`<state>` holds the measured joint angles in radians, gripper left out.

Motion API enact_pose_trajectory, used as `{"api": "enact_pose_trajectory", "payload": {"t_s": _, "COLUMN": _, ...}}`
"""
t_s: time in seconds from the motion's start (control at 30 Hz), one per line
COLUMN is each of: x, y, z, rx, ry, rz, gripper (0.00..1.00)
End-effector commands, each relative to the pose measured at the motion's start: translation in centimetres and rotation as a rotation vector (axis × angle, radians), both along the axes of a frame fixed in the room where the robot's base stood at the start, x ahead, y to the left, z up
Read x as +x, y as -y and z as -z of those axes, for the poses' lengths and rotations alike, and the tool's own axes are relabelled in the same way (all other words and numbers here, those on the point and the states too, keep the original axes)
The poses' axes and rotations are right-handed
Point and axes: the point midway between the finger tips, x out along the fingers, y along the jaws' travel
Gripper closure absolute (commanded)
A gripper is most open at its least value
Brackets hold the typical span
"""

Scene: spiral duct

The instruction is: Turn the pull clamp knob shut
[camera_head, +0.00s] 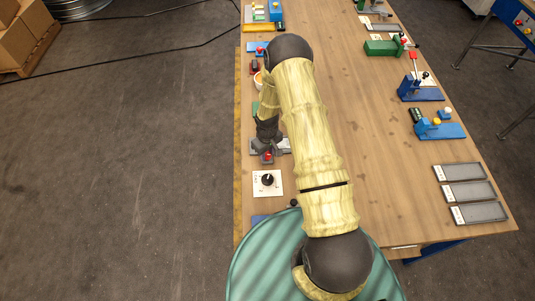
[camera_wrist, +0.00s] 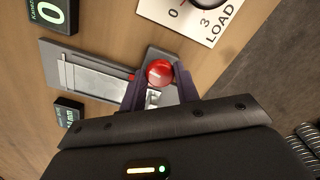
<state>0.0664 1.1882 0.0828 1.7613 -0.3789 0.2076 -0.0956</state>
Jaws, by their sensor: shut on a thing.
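The pull clamp is a grey base (camera_wrist: 55,55) with a silver slide plate (camera_wrist: 95,82); a red round knob (camera_wrist: 160,72) stands at its right end in the wrist view. My gripper (camera_wrist: 160,86) is shut on the red knob, with a dark finger on each side of it. In the head view the red knob (camera_head: 267,156) shows just below my gripper (camera_head: 268,143), near the table's left edge. The fingers and the gripper body hide part of the clamp.
A white plate marked LOAD (camera_wrist: 205,22) with a black dial lies close by; its black knob (camera_head: 267,179) also shows in the head view. Small displays (camera_wrist: 68,112) (camera_wrist: 50,14) flank the clamp. Blue fixtures (camera_head: 440,130) and grey trays (camera_head: 465,192) stand right. The table's middle is mostly clear.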

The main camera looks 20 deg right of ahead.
Motion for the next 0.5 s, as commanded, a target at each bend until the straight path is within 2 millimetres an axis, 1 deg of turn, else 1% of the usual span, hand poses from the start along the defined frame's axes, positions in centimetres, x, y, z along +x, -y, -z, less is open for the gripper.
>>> {"api": "enact_pose_trajectory", "payload": {"t_s": 0.03, "x": 0.06, "y": 0.02, "z": 0.36, "rx": -0.001, "ry": 0.002, "rz": 0.034, "gripper": 0.91}}
{"api": "enact_pose_trajectory", "payload": {"t_s": 0.1, "x": 0.04, "y": 0.01, "z": 0.42, "rx": -0.001, "ry": 0.002, "rz": 0.087, "gripper": 0.91}}
{"api": "enact_pose_trajectory", "payload": {"t_s": 0.5, "x": 0.06, "y": -0.01, "z": 0.41, "rx": 0.0, "ry": 0.002, "rz": 0.456, "gripper": 0.91}}
